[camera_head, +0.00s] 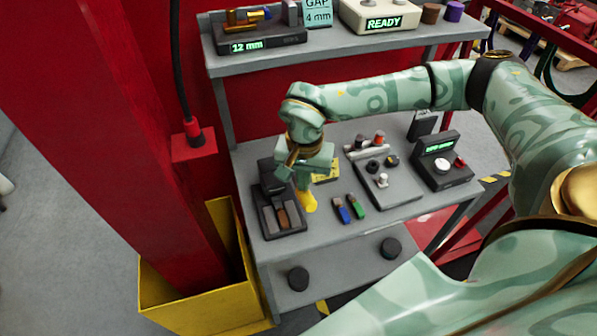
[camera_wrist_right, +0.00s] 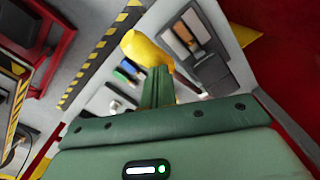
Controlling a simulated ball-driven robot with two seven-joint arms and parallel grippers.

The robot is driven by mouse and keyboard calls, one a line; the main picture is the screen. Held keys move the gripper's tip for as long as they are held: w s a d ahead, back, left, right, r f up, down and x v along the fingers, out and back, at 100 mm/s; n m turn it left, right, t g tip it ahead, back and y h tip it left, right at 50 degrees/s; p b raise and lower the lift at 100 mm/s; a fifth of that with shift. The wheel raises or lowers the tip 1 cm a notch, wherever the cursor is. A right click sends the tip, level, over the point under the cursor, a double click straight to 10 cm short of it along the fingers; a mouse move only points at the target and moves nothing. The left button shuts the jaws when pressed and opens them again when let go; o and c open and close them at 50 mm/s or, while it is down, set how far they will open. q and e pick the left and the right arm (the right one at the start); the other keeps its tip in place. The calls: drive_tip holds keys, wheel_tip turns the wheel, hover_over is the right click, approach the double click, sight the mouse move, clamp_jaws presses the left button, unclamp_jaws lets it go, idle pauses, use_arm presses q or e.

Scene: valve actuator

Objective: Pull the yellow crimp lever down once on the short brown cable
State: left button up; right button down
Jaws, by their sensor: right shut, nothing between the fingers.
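The dark crimp press (camera_head: 268,218) stands at the left of the grey bench. The short brown cable (camera_head: 283,219) lies in its tray and also shows in the wrist view (camera_wrist_right: 183,33). The yellow lever end (camera_head: 307,202) sticks out at the press's right side, low and close to the bench; its bulb also shows in the wrist view (camera_wrist_right: 146,50). My right gripper (camera_head: 303,183) is shut and empty, pointing down right at the lever. Its fingers (camera_wrist_right: 157,88) overlap the yellow bulb in the wrist view; I cannot tell if they touch. The gripper hides the lever's upper part. My left gripper is out of view.
Blue (camera_head: 341,210) and green (camera_head: 356,208) pieces lie just right of the lever. A grey panel with knobs (camera_head: 395,190) and a dark unit with a green display (camera_head: 443,165) stand farther right. A shelf (camera_head: 345,48) hangs above. A red post (camera_head: 150,150) rises at the left.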

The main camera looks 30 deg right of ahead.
wheel_tip(320, 180, up, 8)
drive_tip(key=p, duration=0.7)
idle(0.3)
idle(0.5)
